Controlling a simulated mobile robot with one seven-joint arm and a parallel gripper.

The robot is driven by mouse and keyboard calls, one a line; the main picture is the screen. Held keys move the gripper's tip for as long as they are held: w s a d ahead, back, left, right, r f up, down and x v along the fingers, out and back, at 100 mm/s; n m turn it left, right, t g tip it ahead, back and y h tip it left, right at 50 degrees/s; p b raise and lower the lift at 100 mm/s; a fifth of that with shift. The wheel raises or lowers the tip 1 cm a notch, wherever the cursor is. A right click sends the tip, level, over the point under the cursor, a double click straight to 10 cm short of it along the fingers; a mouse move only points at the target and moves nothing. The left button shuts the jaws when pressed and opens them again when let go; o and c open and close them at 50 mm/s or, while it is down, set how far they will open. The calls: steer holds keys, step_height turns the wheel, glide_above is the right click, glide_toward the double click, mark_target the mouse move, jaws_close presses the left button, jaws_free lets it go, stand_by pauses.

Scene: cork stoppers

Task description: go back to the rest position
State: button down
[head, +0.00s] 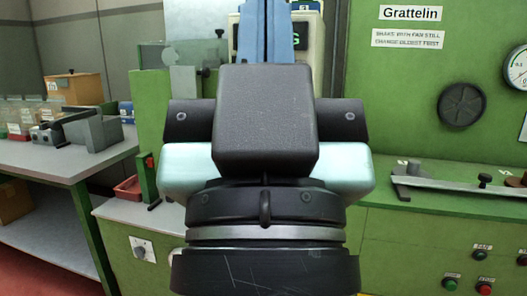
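My arm's end fills the middle of the head view, seen from behind, with dark rounded parts, a pale blue-green cross-piece and a grey ring below. No fingertips can be made out, so I cannot see whether my gripper is open or shut or holds anything. No cork stopper can be made out in this view.
A grey bench (60,158) with clear bins (24,114) and a grey metal fixture (92,130) stands at left. A red tray (128,188) lies beside it. A green machine (420,120) with a bar (455,184) and buttons (483,289) fills the right. My arm hides the centre.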

step_height(320, 180, up, 36)
steer(key=p, duration=3.4)
steer(key=shift+a+f, duration=0.15)
steer(key=shift+w, duration=0.1)
